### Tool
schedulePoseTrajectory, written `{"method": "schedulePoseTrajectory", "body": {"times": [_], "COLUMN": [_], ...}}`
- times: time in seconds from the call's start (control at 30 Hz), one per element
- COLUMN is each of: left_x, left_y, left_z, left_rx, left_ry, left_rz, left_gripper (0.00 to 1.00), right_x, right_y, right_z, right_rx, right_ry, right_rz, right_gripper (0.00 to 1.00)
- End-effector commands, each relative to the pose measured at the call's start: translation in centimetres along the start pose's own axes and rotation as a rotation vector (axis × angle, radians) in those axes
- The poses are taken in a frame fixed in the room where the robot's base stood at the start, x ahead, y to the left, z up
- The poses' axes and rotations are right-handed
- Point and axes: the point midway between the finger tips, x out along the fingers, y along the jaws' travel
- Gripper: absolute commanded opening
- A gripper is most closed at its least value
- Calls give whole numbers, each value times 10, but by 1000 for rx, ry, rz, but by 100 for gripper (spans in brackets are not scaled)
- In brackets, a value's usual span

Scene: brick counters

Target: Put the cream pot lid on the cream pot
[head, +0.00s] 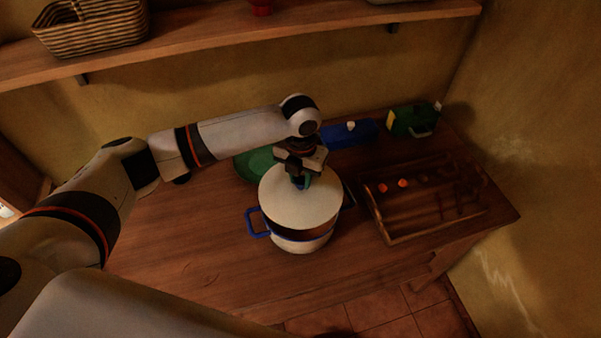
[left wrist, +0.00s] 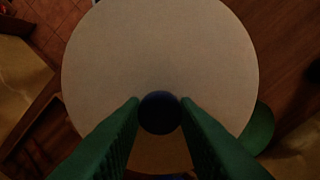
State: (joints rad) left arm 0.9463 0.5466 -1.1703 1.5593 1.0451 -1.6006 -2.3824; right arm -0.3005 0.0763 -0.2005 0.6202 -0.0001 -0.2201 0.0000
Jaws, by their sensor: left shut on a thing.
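The cream pot lid (head: 298,208) is a round pale disc with a dark blue knob. My left gripper (head: 302,181) is shut on that knob. In the left wrist view the green fingers (left wrist: 160,115) close on both sides of the knob, and the lid (left wrist: 160,55) fills most of the picture. The cream pot (head: 300,243) stands on the wooden counter directly below the lid, with a blue handle at its left. A dark brownish band shows between lid and pot at the front, so the lid looks raised there. The lid hides most of the pot's opening. My right gripper is not in view.
A wooden rack (head: 391,238) with small orange things stands right of the pot. A green dish (head: 252,163), a blue container (head: 345,135) and a green container (head: 413,120) are behind. The counter (head: 200,250) is clear at front left. A shelf (head: 200,40) runs above.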

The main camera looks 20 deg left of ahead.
Motion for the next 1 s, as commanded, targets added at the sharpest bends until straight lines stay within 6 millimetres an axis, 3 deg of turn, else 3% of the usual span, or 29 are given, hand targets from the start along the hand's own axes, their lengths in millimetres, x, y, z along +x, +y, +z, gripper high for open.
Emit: {"method": "schedulePoseTrajectory", "body": {"times": [0.5, 1.0], "left_x": [49, 53], "left_y": [0, 0], "left_z": [0, 0], "left_rx": [0, 0], "left_ry": [-1, 0], "left_rz": [1, 1], "left_gripper": [0, 0], "right_x": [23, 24], "right_y": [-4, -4], "right_z": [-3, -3], "right_rx": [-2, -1], "right_ry": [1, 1], "right_rz": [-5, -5], "right_gripper": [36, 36]}}
